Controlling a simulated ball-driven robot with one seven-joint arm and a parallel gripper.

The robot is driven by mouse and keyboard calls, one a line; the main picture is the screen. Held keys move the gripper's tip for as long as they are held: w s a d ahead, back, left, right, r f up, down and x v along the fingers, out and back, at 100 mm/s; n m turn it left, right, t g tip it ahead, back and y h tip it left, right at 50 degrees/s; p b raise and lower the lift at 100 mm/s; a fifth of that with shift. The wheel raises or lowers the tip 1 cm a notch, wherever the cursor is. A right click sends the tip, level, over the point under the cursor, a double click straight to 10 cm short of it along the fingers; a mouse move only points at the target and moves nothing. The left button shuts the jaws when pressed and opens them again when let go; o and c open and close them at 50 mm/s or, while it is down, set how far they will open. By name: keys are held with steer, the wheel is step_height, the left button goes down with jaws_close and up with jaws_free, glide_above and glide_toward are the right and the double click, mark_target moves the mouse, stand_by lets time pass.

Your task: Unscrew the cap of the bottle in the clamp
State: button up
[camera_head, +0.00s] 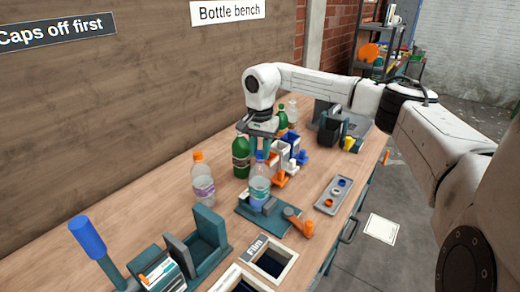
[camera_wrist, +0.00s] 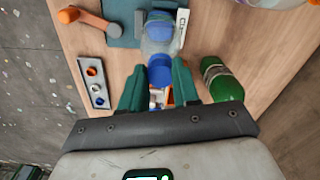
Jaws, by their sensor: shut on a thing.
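The clear bottle (camera_head: 260,188) with a pale blue label stands upright in the teal clamp (camera_head: 243,208). Its blue cap (camera_head: 260,156) sits at the bottle's neck. My gripper (camera_head: 260,149) is directly above the bottle, pointing down, shut on the cap. In the wrist view, the blue cap (camera_wrist: 160,75) is between the teal fingers of my gripper (camera_wrist: 160,72), with the bottle (camera_wrist: 160,38) beyond it. I cannot tell whether the threads are still engaged.
A green bottle (camera_head: 241,157) and an orange-capped bottle (camera_head: 203,180) stand close on the left. A grey tray (camera_head: 333,195) with caps lies to the right. An orange-handled lever (camera_head: 299,222) and the Film bin (camera_head: 290,258) are in front.

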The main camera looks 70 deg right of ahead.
steer(key=n+b, duration=0.1)
steer(key=n, duration=0.3)
steer(key=shift+n, duration=0.4)
steer(key=n, duration=0.5)
steer(key=shift+b, duration=0.3)
steer(key=o, duration=1.1)
steer(key=shift+r, duration=0.1)
